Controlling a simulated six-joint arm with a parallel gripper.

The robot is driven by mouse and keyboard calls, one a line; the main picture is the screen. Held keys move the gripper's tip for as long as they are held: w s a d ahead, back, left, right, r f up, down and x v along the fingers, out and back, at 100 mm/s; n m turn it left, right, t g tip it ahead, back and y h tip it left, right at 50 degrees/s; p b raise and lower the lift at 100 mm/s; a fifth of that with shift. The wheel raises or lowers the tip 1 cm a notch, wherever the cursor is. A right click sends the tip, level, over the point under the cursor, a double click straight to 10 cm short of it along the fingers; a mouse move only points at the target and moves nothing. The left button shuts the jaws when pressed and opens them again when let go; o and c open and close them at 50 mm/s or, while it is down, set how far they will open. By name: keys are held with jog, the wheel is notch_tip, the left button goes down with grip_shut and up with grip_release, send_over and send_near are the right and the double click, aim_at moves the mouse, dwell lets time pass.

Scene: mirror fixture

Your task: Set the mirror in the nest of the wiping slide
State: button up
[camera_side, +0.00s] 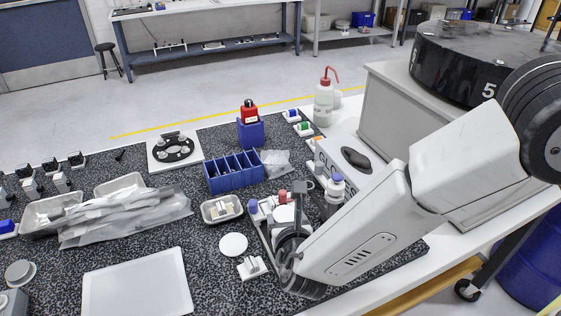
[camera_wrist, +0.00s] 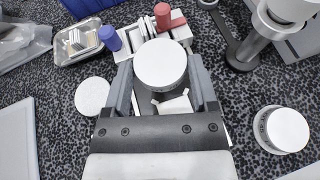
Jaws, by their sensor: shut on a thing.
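The mirror, a round white-faced disc with a grey rim (camera_wrist: 160,64), sits between the two fingers of my gripper (camera_wrist: 161,75) in the wrist view. The fingers are shut on its sides. Its pale face also shows in the side view (camera_side: 285,213), partly hidden by my gripper. A white fixture with a blue knob (camera_wrist: 110,39) and a red knob (camera_wrist: 162,16) lies just beyond the mirror and looks like the wiping slide. A white angular part (camera_wrist: 173,102) shows below the mirror between the fingers. The nest cannot be made out clearly, nor the mirror's height above it.
A flat white disc (camera_wrist: 92,95) lies left of my gripper. A round white-topped piece (camera_wrist: 284,130) stands to the right. A metal tray (camera_side: 222,209) and a blue divided rack (camera_side: 234,172) lie beyond. A metal post stand (camera_wrist: 247,50) rises close at the far right.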

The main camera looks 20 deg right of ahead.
jog(key=shift+f, duration=1.7)
jog(key=shift+s+d+f, duration=0.15)
jog(key=shift+f, duration=0.65)
jog(key=shift+s+d+f, duration=0.1)
jog(key=shift+s+f, duration=0.05)
jog(key=shift+f, duration=0.6)
dwell(1.5)
jog(key=o, duration=1.2)
jog(key=shift+r, duration=0.15)
jog(key=shift+w+a+r, duration=0.1)
jog(key=shift+a+r, duration=0.05)
jog(key=shift+r, duration=1.55)
jog(key=shift+w+a+r, duration=0.1)
jog(key=shift+r, duration=1.6)
